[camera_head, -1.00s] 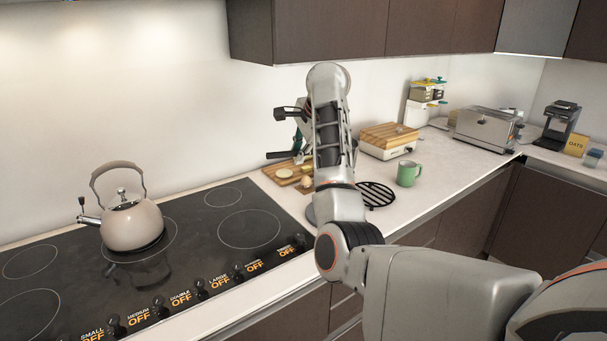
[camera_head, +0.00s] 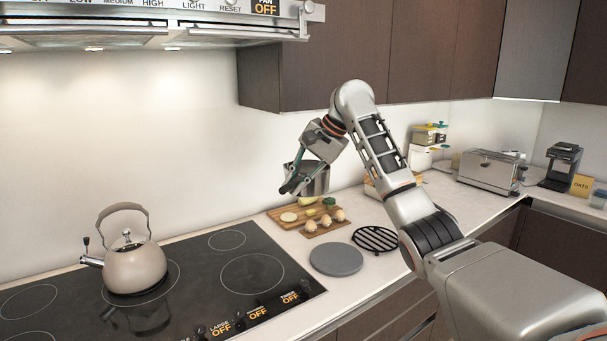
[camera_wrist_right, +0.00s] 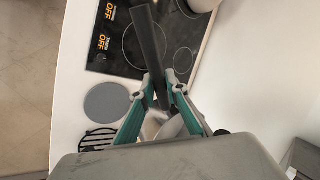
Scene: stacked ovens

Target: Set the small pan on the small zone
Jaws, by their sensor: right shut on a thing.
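The small pan (camera_head: 316,178) is a grey metal pan with a dark handle. My right gripper (camera_head: 293,185) is shut on the handle and holds the pan in the air above the counter, right of the cooktop. In the right wrist view the dark handle (camera_wrist_right: 150,50) runs up from between the green-sided fingers (camera_wrist_right: 160,108); the pan body is mostly hidden. The black cooktop (camera_head: 190,300) has several ringed zones. A small ring (camera_head: 227,240) lies at its back right, empty; its label is not readable. My left gripper is not in view.
A kettle (camera_head: 136,268) stands on a left-middle zone. A grey round disc (camera_head: 336,260), a black trivet (camera_head: 376,239) and a cutting board with food (camera_head: 290,217) lie on the counter right of the cooktop. The range hood (camera_head: 150,25) overhangs the top left.

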